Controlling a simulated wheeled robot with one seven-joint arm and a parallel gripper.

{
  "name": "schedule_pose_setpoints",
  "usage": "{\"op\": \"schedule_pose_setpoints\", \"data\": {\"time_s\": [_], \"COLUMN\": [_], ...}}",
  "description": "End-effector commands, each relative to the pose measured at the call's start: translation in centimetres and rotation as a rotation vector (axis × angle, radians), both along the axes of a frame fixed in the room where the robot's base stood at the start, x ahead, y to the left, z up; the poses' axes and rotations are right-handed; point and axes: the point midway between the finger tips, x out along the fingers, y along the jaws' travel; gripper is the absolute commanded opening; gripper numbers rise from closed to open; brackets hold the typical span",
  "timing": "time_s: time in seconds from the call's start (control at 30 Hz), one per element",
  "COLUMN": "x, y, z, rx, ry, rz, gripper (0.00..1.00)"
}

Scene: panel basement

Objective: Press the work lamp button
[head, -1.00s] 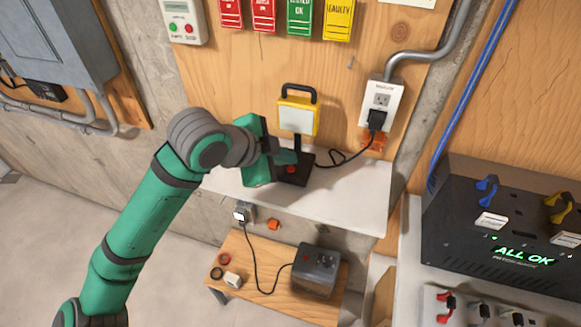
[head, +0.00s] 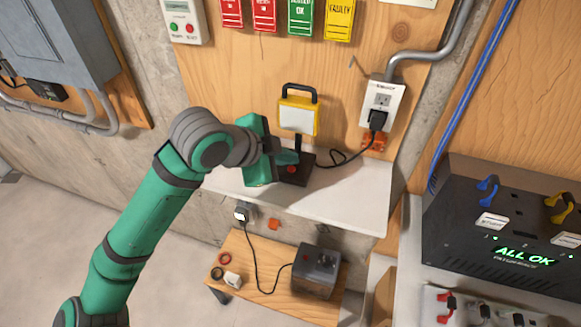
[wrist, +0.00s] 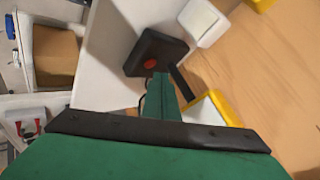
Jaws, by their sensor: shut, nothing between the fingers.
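The work lamp (head: 298,115) has a yellow frame, a pale panel and a black handle, and stands on a post from a black base (head: 298,177) on the white shelf. The red button (head: 291,169) is on top of that base. It also shows in the wrist view (wrist: 150,65). My green gripper (head: 288,157) is shut and empty, its tip beside the button. In the wrist view the fingertips (wrist: 160,80) lie just below the button in the picture; I cannot tell whether they touch it. The lamp panel looks plain white.
A black cord runs from the lamp base to a wall outlet (head: 382,103) at the right. The white shelf (head: 350,200) is clear right of the base. A low wooden bench (head: 262,277) with a dark box (head: 316,270) stands below.

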Motion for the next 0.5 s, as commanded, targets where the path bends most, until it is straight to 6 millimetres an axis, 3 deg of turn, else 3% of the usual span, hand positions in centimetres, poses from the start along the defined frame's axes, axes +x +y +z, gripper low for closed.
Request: {"op": "schedule_pose_setpoints", "data": {"time_s": [0.5], "x": [0.00], "y": [0.43], "z": [-0.01], "rx": [-0.001], "ry": [0.000], "rz": [0.007], "gripper": [0.00]}}
